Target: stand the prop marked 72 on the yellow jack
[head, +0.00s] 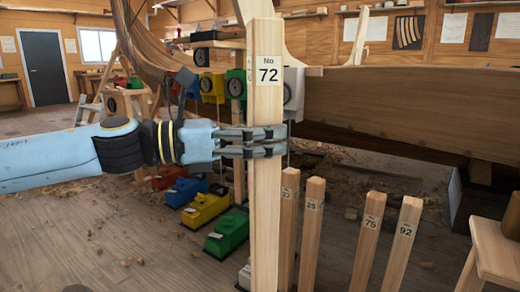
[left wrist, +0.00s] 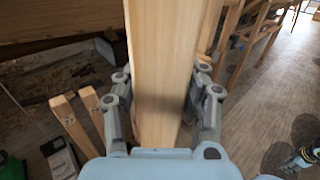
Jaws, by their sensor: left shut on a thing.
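The prop marked 72 (head: 267,105) is a tall pale wooden post, upright in front of me. My left gripper (head: 252,142) is shut around its upper middle; the prop (left wrist: 162,70) also shows between the fingers in the left wrist view. Its lower end runs out of the bottom of the head view, so I cannot see what is under it. The yellow jack (head: 205,209) sits on the floor to the left of the prop and beyond it, between the blue jack (head: 186,191) and the green jack (head: 228,235). My right gripper is not in view.
A red jack (head: 168,177) is at the far end of the row. The plank hull (head: 400,110) rises behind. A wooden stool (head: 497,250) is at right. Floor at left is mostly clear.

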